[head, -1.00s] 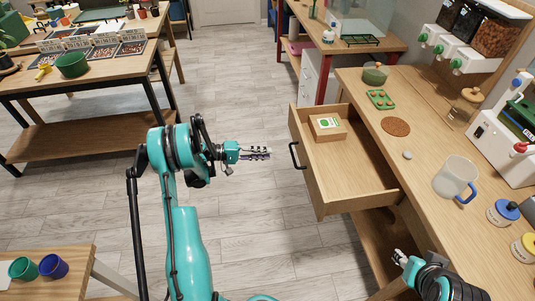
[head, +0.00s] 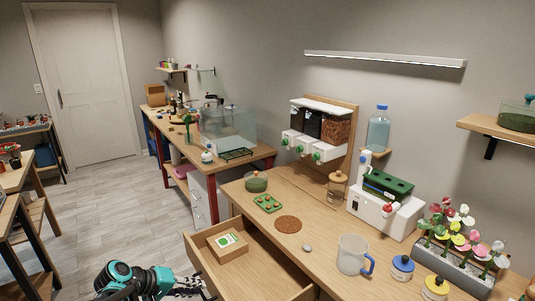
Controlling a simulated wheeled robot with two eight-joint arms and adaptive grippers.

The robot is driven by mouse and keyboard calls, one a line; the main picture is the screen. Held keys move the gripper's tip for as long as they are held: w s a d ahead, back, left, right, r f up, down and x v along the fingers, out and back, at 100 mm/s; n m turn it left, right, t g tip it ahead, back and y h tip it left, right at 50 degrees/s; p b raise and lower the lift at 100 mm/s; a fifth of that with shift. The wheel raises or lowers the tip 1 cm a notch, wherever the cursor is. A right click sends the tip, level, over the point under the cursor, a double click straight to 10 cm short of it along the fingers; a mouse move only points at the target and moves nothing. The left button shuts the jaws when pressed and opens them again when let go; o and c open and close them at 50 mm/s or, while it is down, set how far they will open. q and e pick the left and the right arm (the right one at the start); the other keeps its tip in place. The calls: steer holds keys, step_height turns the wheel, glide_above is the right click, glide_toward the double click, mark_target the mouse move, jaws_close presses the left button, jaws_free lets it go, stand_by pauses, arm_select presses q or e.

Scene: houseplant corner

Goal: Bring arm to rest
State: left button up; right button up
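My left arm (head: 140,281) comes in at the bottom left of the head view, its teal wrist cut by the lower edge. My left gripper (head: 187,287) points right, near the front of the open drawer (head: 265,272). Its fingers are small and partly cut off, so I cannot tell whether they are open or shut. I see nothing held in it. My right arm and gripper are out of view.
The open drawer juts from the wooden counter (head: 325,235) and holds a small box (head: 228,246). A glass mug (head: 352,254), a cork mat (head: 288,224) and a grey pebble (head: 307,248) are on the counter. Floor (head: 100,210) is clear at left.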

arm_select(q)
steer(key=s+d+r+m+y, duration=0.1)
steer(key=s+d+m+y, duration=0.1)
steer(key=s, duration=0.8)
steer(key=s+d+r+m+t+y, duration=0.1)
steer(key=s+y, duration=0.4)
steer(key=s, duration=0.6)
steer(key=d+r+m, duration=0.1)
steer(key=m, duration=0.1)
steer(key=shift+m, duration=0.3)
stand_by(0.6)
